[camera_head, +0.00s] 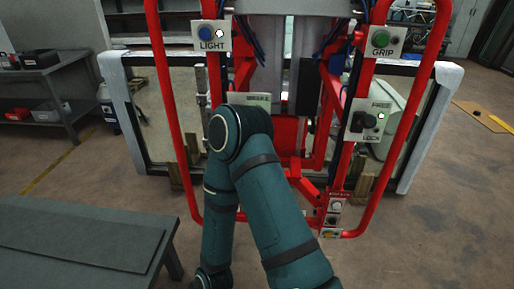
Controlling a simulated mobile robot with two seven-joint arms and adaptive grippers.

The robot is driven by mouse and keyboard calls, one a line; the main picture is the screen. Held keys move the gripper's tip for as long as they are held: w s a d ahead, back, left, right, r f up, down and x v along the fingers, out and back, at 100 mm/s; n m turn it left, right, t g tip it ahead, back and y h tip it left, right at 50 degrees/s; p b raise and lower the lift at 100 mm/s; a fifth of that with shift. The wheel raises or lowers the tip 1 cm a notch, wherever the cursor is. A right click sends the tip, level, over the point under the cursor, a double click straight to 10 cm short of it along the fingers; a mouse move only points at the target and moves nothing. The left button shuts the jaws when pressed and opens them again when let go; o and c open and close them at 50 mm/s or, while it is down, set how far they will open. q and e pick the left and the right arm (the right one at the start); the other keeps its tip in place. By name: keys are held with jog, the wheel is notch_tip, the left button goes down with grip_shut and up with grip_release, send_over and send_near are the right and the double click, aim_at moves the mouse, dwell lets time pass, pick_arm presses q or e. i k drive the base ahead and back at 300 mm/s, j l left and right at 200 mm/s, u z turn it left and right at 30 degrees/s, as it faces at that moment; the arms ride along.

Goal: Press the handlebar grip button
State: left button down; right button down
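The green GRIP button (381,38) sits on a pale panel labelled GRIP, at the upper right of the red handlebar frame (437,50). A small light-coloured spot shows on the panel beside the button. Nothing covers the button and no gripper touches it. One of my dark teal arms rises from the bottom middle, with its bent joint in front of the frame's lower middle. I make out no gripper fingers; dark parts behind the joint, near the left red post, are too unclear to tell.
A blue LIGHT button (205,31) is on the left panel. A black FREE/LOCK knob (369,120) is below the GRIP panel. A grey table (95,215) stands at the lower left. A shelf (45,75) with bins is behind. Open floor lies at the lower right.

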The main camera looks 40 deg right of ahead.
aim_at(381, 40)
jog(key=z, duration=1.75)
